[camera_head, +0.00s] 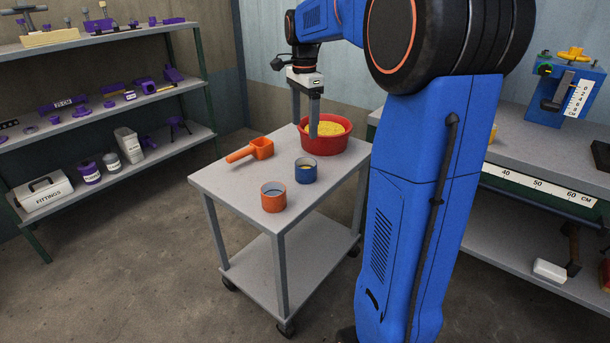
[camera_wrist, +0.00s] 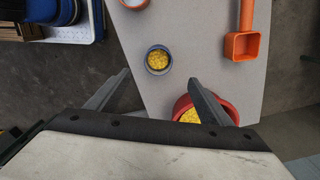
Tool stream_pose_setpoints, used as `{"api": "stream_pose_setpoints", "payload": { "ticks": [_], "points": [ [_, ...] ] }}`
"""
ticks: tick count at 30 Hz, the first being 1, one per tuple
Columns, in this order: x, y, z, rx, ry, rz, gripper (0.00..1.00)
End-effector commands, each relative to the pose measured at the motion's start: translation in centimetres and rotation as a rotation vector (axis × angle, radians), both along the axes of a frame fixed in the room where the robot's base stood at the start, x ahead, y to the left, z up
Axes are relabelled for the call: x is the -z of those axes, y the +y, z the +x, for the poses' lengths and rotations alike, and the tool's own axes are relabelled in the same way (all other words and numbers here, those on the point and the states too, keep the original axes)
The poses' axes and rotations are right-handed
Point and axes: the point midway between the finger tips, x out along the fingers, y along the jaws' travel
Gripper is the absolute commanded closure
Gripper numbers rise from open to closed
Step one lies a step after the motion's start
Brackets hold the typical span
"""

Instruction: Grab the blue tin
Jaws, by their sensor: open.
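The blue tin (camera_head: 306,170) stands upright on the grey cart top, between the orange tin and the red bowl. In the wrist view the blue tin (camera_wrist: 158,60) shows from above, with yellow contents inside. My gripper (camera_head: 305,128) is above the cart, behind the blue tin and beside the red bowl, pointing down. In the wrist view my gripper (camera_wrist: 160,80) has its two fingers spread wide and nothing between them. The blue tin lies just beyond the fingertips there, apart from both.
An orange tin (camera_head: 273,197) stands at the cart's (camera_head: 235,190) front. An orange scoop (camera_head: 250,150) lies at the left. A red bowl (camera_head: 338,140) with yellow contents stands at the back, partly behind a finger. A workbench (camera_head: 540,165) is at right, shelves (camera_head: 110,105) at left.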

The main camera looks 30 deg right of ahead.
Motion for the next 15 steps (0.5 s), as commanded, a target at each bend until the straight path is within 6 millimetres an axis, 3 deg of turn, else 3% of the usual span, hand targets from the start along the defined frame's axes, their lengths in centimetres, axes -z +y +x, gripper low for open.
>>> {"api": "stream_pose_setpoints", "payload": {
  "ticks": [15],
  "points": [
    [9.0, 0.0, -0.1, -0.003, 0.002, 0.0, 0.26]
  ]
}}
